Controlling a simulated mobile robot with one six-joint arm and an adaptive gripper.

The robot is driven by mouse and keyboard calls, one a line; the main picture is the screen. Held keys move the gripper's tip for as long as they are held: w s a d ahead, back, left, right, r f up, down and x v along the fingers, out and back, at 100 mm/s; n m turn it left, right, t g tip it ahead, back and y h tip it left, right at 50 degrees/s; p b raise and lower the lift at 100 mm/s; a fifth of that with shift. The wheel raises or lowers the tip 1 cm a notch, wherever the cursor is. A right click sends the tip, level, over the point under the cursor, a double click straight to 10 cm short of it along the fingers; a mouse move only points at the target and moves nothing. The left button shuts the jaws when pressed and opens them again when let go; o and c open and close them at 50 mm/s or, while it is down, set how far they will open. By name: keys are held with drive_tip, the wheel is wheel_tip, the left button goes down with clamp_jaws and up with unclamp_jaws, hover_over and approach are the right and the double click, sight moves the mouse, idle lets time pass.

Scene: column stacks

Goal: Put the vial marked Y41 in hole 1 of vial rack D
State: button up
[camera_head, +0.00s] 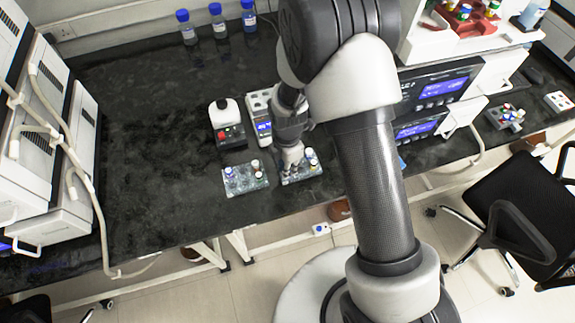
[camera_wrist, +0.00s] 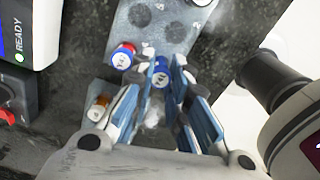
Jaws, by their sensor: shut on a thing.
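My gripper (camera_wrist: 170,88) is shut on a blue-rimmed, white-topped vial (camera_wrist: 160,76) between its blue-padded fingers in the wrist view. The vial's mark is too small to read. In the head view my gripper (camera_head: 291,163) is low over the right-hand rack (camera_head: 296,179) on the dark bench, and it hides part of that rack. A grey rack surface (camera_wrist: 203,14) with round holes lies beyond the fingertips in the wrist view. I cannot tell whether the held vial is inside a hole. A second rack (camera_head: 238,186) with several vials stands to the left. The rack letters are not readable.
A vial with a red and blue cap (camera_wrist: 123,55) is close to the left finger, and an orange vial (camera_wrist: 100,101) is further down. Devices (camera_head: 228,122) stand behind the racks. Blue-capped bottles (camera_head: 218,20) stand at the back. The bench (camera_head: 150,120) left of the racks is clear.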

drive_tip(key=shift+f, duration=0.15)
drive_tip(key=o, duration=0.9)
drive_tip(key=shift+c, duration=0.2)
drive_tip(key=shift+o, duration=0.5)
drive_tip(key=shift+o, duration=0.9)
drive_tip(key=shift+r+p, duration=2.1)
drive_tip(key=shift+r, duration=0.9)
